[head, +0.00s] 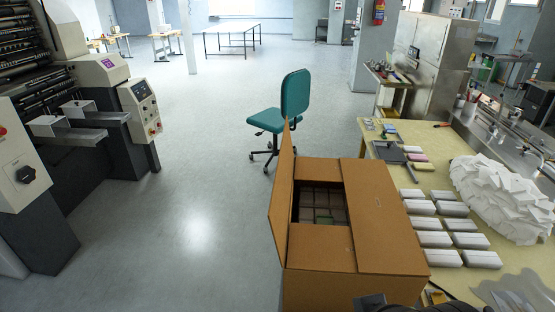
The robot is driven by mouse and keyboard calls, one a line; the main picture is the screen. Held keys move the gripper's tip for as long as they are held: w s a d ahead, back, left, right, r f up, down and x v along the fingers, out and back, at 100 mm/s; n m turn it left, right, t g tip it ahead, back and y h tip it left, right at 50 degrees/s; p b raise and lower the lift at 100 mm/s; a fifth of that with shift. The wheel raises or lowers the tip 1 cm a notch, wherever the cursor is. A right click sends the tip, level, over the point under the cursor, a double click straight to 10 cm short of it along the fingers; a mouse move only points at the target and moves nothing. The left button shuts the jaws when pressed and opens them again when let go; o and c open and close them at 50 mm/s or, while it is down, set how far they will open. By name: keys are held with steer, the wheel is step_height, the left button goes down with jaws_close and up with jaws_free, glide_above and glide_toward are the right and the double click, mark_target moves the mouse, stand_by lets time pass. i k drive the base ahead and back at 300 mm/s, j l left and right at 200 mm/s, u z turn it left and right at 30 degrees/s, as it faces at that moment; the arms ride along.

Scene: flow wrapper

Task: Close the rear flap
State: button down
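An open cardboard box (335,285) stands at the bottom centre of the head view, beside the worktable. Its left flap (282,185) stands up, leaning slightly outward. The right flap (380,215) lies flat over the right part of the top. The near flap (320,250) and the far flap (318,170) also lie about flat. Through the gap between them, several small dark packs (318,208) show inside. A dark part, seemingly of my gripper (370,301), shows at the bottom edge in front of the box. Its fingers cannot be made out.
The worktable (440,145) on the right holds several white packs (430,239) and a heap of white sheets (500,195). A green chair (295,95) stands behind the box. A machine (75,100) stands at the left. The floor between machine and box is clear.

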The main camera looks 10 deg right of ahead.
mark_target(278, 214)
steer(key=i+j, duration=0.3)
steer(key=j, duration=0.15)
steer(key=i+j, duration=0.3)
steer(key=j, duration=0.2)
steer(key=i+j, duration=0.3)
steer(key=j, duration=0.15)
